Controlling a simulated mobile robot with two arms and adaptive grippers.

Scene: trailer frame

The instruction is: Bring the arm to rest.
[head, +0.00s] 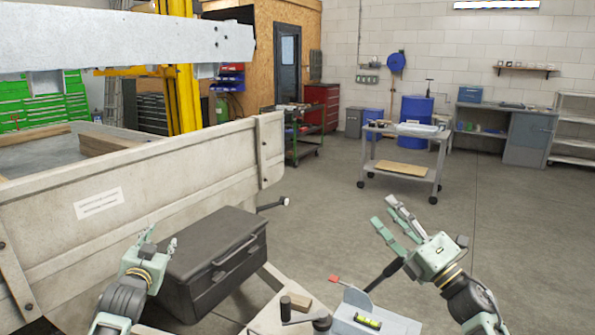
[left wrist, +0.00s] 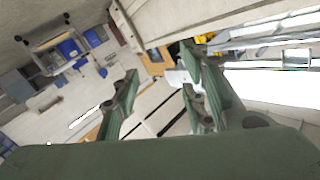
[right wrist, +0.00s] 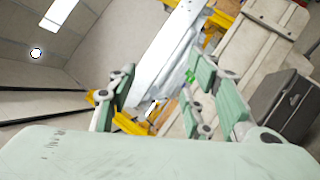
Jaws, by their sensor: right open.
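My right gripper (head: 397,219) is at the right of the head view, raised over the floor with its fingers pointing up and to the left. It is open and empty; its parted fingers (right wrist: 160,100) also show in the right wrist view. My left gripper (head: 158,241) is at the lower left, in front of the trailer side and close to the left end of a dark toolbox. In the left wrist view its fingers (left wrist: 158,100) stand apart with nothing between them.
The trailer's side wall (head: 170,175) fills the left, with a metal beam (head: 120,40) above it. The dark toolbox (head: 213,258) stands before it. A grey tool with a level vial (head: 375,315) lies at bottom centre. A wheeled cart (head: 405,160) stands farther back; the floor between is clear.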

